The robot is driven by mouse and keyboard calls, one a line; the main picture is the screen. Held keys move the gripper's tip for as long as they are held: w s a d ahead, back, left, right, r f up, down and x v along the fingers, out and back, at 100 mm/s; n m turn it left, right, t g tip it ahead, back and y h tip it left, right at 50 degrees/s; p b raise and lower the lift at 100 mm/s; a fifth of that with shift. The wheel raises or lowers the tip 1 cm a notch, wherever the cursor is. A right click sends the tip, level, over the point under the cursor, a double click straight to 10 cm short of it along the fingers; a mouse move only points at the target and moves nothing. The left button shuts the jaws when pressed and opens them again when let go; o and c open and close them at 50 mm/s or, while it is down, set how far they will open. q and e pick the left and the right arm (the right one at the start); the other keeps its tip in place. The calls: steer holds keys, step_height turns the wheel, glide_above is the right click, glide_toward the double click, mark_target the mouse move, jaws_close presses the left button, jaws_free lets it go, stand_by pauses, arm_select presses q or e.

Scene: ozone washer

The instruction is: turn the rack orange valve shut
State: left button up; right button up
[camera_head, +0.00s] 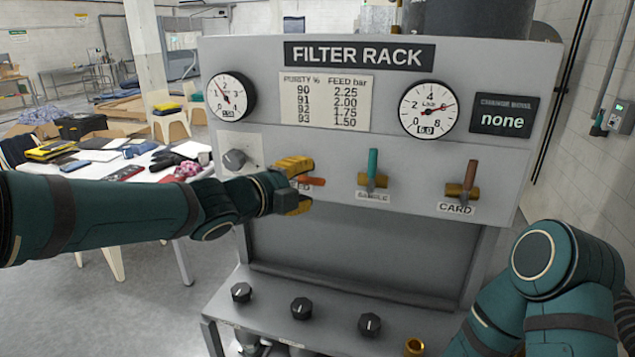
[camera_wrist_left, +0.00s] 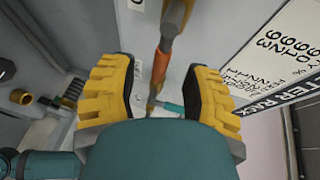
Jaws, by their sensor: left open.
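The orange valve handle (camera_head: 312,181) is on the filter rack's front panel, at the left of a row of three valves.
A teal-handled valve (camera_head: 373,168) and a brown-handled valve (camera_head: 471,176), labelled CARD, stand upright to the right. Gauges (camera_head: 429,109) are above. Several black knobs (camera_head: 301,308) are on the lower ledge.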

mark_target(308, 182)
arm_select(q)
steer(key=shift+x, duration=2.25)
steer(key=shift+w, duration=0.1)
jaws_close()
